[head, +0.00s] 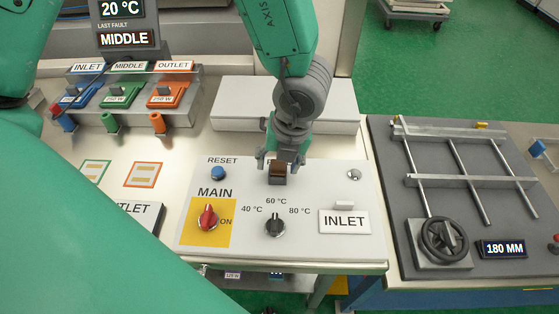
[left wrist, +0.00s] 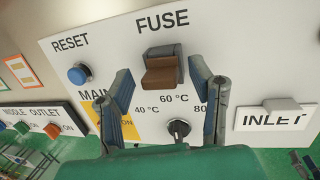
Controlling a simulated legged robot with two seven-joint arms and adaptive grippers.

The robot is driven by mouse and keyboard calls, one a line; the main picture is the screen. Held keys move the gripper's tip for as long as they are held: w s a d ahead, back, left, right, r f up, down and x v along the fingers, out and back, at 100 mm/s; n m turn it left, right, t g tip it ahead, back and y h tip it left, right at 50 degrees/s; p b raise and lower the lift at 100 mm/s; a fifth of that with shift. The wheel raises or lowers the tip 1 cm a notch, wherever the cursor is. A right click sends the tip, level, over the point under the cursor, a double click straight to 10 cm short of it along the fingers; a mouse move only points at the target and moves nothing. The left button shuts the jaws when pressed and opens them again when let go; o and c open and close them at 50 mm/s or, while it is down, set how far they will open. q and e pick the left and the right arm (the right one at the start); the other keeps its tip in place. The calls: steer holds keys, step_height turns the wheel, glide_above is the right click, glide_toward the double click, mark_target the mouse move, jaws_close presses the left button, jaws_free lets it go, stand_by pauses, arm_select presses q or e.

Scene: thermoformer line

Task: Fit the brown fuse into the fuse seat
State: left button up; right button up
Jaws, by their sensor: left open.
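The brown fuse (head: 278,168) is at the dark grey fuse seat (head: 277,180) on the sloped white panel (head: 330,180). In the left wrist view the brown fuse (left wrist: 162,74) shows with the grey seat (left wrist: 163,50) behind it, below the FUSE label. I cannot tell how deep the fuse sits. My left gripper (head: 280,160) is open around the fuse. In the left wrist view its fingers (left wrist: 165,92) stand one on each side, with visible gaps to the fuse.
On the panel are a blue RESET button (head: 218,172), a red MAIN switch (head: 207,217), a black temperature knob (head: 275,225) and an INLET plate (head: 344,221). A frame with a handwheel (head: 444,239) lies right. My green arm covers the lower left.

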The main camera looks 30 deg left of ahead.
mark_target(288, 185)
arm_select(q)
steer(key=v, duration=1.1)
steer(key=shift+d+r, duration=0.15)
steer(key=shift+r, duration=0.2)
steer(key=shift+f, duration=0.1)
